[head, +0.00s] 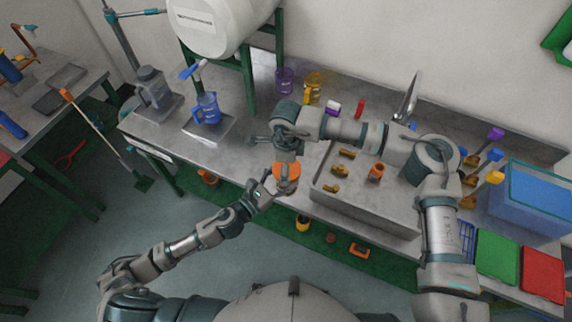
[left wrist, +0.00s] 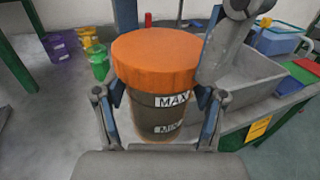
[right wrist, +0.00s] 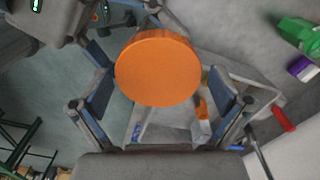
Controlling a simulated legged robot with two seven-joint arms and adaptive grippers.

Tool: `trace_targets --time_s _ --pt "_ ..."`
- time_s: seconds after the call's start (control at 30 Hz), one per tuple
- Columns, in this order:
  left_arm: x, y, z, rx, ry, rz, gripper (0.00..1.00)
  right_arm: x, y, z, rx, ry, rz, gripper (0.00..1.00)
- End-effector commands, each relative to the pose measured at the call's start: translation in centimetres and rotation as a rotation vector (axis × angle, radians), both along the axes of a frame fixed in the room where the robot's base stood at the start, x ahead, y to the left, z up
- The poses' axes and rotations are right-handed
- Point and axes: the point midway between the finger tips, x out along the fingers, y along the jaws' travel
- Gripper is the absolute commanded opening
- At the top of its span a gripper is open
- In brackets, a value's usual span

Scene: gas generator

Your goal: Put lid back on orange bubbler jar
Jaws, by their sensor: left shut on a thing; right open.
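The bubbler jar (left wrist: 160,113) is a dark cylinder with MAX and MIN labels. The orange lid (left wrist: 157,58) sits over its top and looks level; whether it is fully seated I cannot tell. My left gripper (left wrist: 163,112) is shut around the jar body, one finger on each side. In the head view the lid (head: 287,170) is at the bench's front edge, beside the sink. My right gripper (right wrist: 161,92) is open above the lid, its fingers apart on either side of it. In the right wrist view the round lid (right wrist: 158,68) hides the jar beneath.
The grey sink (head: 368,213) lies just right of the jar with small brass parts inside. A blue jug (head: 207,109) on a grey plate stands to the left. A yellow container (head: 313,87) and a red item (head: 359,108) stand behind. A blue bin (head: 535,200) is far right.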

Motion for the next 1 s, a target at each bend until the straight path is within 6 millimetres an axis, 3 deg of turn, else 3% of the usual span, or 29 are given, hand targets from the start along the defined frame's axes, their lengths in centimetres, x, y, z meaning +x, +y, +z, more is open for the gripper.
trace_targets --time_s 0.17,0.4,0.6,1.0 --pt "0.0 0.0 0.1 -0.001 -0.002 0.000 0.00 0.1 0.1 2.1 0.001 -0.004 0.000 1.00" --pt "0.0 0.0 0.1 0.000 -0.001 0.000 0.00 0.2 0.2 7.2 0.001 -0.004 -0.001 1.00" --pt "0.0 0.0 0.1 0.000 -0.001 0.000 0.00 0.2 0.2 10.5 -0.001 -0.001 -0.001 1.00" --pt "0.0 0.0 0.1 0.000 -0.001 0.000 0.00 0.2 0.2 11.8 -0.001 0.001 0.000 1.00"
